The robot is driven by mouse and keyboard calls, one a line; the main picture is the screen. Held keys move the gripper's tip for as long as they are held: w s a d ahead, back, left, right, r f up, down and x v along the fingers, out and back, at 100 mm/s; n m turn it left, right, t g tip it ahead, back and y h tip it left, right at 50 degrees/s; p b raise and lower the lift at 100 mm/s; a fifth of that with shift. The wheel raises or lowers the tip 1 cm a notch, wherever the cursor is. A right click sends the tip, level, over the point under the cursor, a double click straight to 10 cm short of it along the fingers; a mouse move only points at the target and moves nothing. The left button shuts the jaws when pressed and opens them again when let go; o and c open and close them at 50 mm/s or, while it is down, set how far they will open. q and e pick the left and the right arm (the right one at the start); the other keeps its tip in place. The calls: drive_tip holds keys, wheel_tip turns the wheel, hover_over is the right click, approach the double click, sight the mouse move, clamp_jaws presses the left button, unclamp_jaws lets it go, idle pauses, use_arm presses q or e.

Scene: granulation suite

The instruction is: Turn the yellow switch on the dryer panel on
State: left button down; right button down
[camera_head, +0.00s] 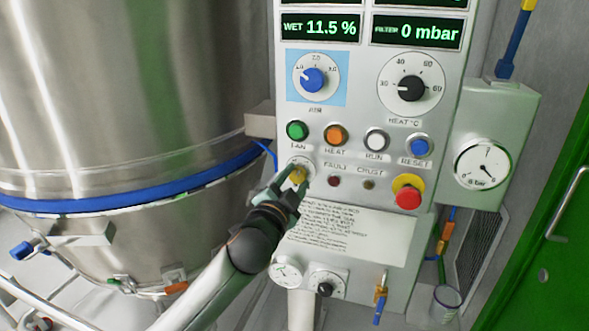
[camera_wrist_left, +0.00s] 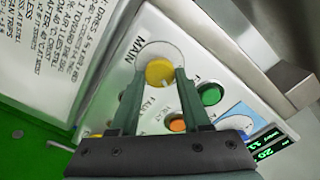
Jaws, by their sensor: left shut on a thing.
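The yellow switch (camera_head: 297,176) sits low on the left of the dryer panel (camera_head: 362,130), below the green FAN button. It also shows in the left wrist view (camera_wrist_left: 159,72), on a round white plate beside the word MAIN. My left gripper (camera_head: 296,184) reaches it from below, with its two fingers on either side of the switch. In the left wrist view, the gripper (camera_wrist_left: 155,90) is shut on the yellow switch. The fingers partly cover the switch and its plate, and I cannot tell its exact turn angle. My right gripper is in neither view.
Above the switch are the green button (camera_head: 297,131), orange button (camera_head: 336,134), white button (camera_head: 376,140) and blue button (camera_head: 419,146). A red emergency stop (camera_head: 408,194) is to the right. A large steel vessel (camera_head: 120,90) stands close on the left.

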use_arm(q)
drive_tip(key=shift+m+p, duration=0.6)
drive_tip(key=shift+m, duration=0.2)
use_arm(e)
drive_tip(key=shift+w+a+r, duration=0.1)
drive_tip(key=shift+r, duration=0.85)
use_arm(q)
drive_tip(key=shift+c, duration=1.8)
unclamp_jaws()
drive_tip(key=v, duration=1.2)
drive_tip(key=shift+s+b, duration=0.25)
drive_tip(key=shift+b, duration=0.05)
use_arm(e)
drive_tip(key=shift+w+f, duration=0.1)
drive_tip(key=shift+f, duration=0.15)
